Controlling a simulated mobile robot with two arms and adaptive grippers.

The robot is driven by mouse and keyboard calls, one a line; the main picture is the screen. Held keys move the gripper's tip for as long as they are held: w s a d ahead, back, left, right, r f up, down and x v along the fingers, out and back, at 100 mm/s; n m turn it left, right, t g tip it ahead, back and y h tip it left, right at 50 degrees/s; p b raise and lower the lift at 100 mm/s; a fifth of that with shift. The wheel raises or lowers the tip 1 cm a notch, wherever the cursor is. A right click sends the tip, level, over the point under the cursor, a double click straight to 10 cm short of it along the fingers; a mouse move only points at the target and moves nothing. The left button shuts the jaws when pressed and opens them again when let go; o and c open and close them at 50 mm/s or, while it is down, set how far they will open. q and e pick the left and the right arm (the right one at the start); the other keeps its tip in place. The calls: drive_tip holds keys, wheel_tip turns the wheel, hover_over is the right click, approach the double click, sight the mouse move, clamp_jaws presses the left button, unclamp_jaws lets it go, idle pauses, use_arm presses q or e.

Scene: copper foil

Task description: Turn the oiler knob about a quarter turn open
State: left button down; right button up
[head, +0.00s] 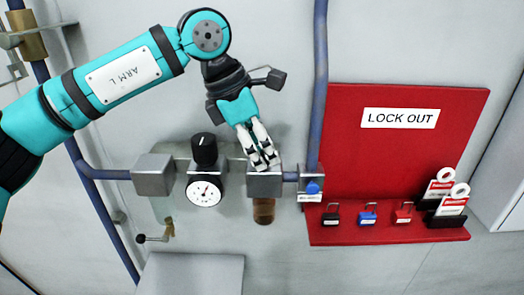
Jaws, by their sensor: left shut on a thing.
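The oiler is the grey metal block (264,184) with a brown bowl (263,211) under it, right of the gauge. My left gripper (265,161) comes down from above and its pale fingers are at the top of this block. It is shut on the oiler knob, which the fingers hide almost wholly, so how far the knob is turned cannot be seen. My right gripper is not in view.
Left of the oiler are a black regulator knob (204,149) and a round white gauge (204,192). A blue pipe (319,85) runs down close on the right to a blue valve (313,187). A red lockout board (375,165) with padlocks and tags hangs farther right.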

sight(263, 153)
use_arm(q)
drive_tip(key=m+g, duration=0.1)
drive_tip(key=m, duration=0.2)
drive_tip(key=shift+w+r+p, duration=0.1)
drive_tip(key=shift+p, duration=0.25)
drive_tip(key=m+g+p, duration=0.1)
drive_tip(key=m, duration=0.1)
drive_tip(key=shift+m, duration=0.3)
drive_tip(key=m+g+p, duration=0.1)
drive_tip(key=m, duration=0.1)
drive_tip(key=m+g+y+p, duration=0.1)
drive_tip(key=m, duration=0.2)
drive_tip(key=shift+w+m, duration=0.15)
drive_tip(key=shift+m, duration=0.15)
drive_tip(key=c, duration=1.2)
unclamp_jaws()
drive_tip(key=shift+d+y, duration=0.1)
drive_tip(key=shift+y, duration=0.2)
wheel_tip(263, 153, up, 10)
drive_tip(key=shift+f, duration=0.1)
